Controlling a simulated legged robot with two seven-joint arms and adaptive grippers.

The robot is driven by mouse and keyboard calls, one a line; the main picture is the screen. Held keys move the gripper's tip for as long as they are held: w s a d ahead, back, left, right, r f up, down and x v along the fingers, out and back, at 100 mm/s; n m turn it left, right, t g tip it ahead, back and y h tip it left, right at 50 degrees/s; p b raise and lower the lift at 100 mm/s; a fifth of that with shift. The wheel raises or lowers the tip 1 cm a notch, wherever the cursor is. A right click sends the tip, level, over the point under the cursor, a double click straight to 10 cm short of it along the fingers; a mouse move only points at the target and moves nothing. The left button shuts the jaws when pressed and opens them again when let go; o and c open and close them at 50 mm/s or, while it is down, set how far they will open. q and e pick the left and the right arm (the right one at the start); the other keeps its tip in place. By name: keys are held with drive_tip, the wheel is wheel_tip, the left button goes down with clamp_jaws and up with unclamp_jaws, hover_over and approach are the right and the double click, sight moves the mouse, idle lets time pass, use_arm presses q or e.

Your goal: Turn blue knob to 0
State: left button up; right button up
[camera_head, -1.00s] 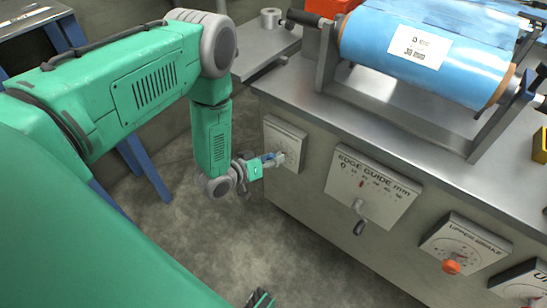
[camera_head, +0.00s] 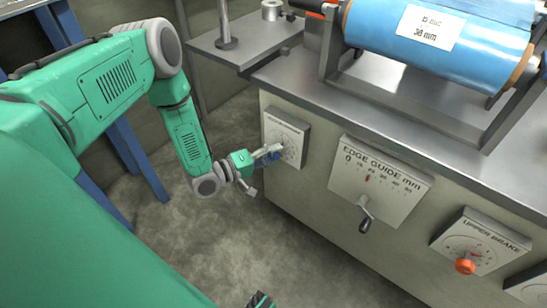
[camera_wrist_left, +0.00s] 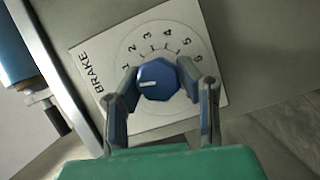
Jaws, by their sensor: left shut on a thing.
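The blue knob (camera_wrist_left: 158,82) sits on a white dial plate (camera_wrist_left: 108,62) marked BRAKE, with digits 1 to 6 showing. Its white pointer mark lies at the knob's left side in the left wrist view. The dial's 0 is not visible. My left gripper (camera_wrist_left: 160,88) has a finger on each side of the knob and is shut on it. In the head view my left gripper (camera_head: 268,154) meets the dial plate (camera_head: 287,128) on the machine's front. The tip of my right gripper (camera_head: 261,300) shows at the bottom edge; its jaws cannot be made out.
Right of the dial are the edge guide plate (camera_head: 380,180) with a small lever (camera_head: 365,215) and the upper brake plate (camera_head: 480,240) with an orange knob (camera_head: 465,266). A blue film roll (camera_head: 440,45) lies above. The floor (camera_head: 230,235) before the machine is clear.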

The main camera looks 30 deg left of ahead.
use_arm(q)
drive_tip(key=shift+s+f+n+b, duration=0.4)
drive_tip(key=shift+n+b, duration=0.25)
drive_tip(key=shift+n, duration=0.25)
drive_tip(key=o, duration=1.1)
drive_tip(key=shift+o, duration=0.4)
drive_tip(key=shift+w+a+r+t, duration=0.1)
drive_tip(key=shift+w+r+t, duration=0.05)
drive_tip(key=shift+t, duration=0.15)
drive_tip(key=v, duration=1.2)
drive_tip(key=shift+f, duration=0.2)
